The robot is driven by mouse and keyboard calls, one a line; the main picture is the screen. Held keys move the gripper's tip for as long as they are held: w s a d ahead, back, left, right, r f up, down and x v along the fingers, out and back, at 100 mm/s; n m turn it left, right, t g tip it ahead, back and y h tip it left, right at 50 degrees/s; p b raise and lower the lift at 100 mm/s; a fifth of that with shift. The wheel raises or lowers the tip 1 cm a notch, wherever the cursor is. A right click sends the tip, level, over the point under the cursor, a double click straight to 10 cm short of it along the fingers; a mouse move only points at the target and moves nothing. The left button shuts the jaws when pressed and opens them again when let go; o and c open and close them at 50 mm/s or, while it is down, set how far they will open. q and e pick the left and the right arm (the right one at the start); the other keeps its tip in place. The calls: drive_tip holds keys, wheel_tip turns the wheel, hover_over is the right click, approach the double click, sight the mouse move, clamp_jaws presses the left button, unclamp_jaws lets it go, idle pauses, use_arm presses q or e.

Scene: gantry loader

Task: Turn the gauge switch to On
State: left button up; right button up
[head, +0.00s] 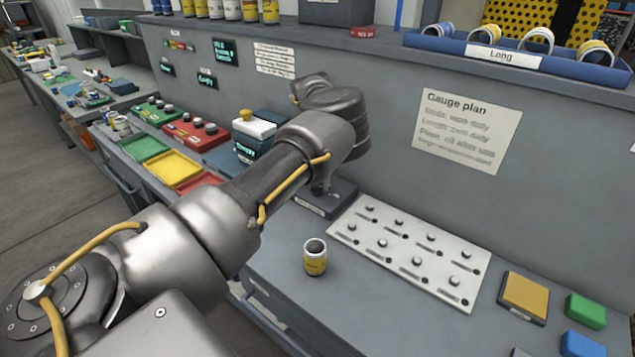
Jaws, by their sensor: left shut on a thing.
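A dark, low box (313,207) with a small label on its front edge stands on the bench against the back panel. I take it to be the gauge; its label is too small to read. My left gripper (320,187) points down at the top of this box, mostly hidden behind my own arm. It is shut on a small part there, which appears to be the gauge switch. The switch itself and its setting are hidden by the gripper and arm. My right gripper is not in view.
A white plate (350,237) with several knobs lies right of the box. A yellow-labelled can (315,258) stands in front. Colored trays (174,168) and a white-and-yellow device (254,126) are at left. A Gauge plan sheet (466,130) hangs on the panel.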

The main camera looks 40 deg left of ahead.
use_arm(q)
drive_tip(key=o, duration=1)
wheel_tip(320, 180, up, 11)
drive_tip(key=shift+f+b, duration=0.1)
drive_tip(key=shift+b, duration=0.25)
drive_tip(key=shift+a, duration=0.1)
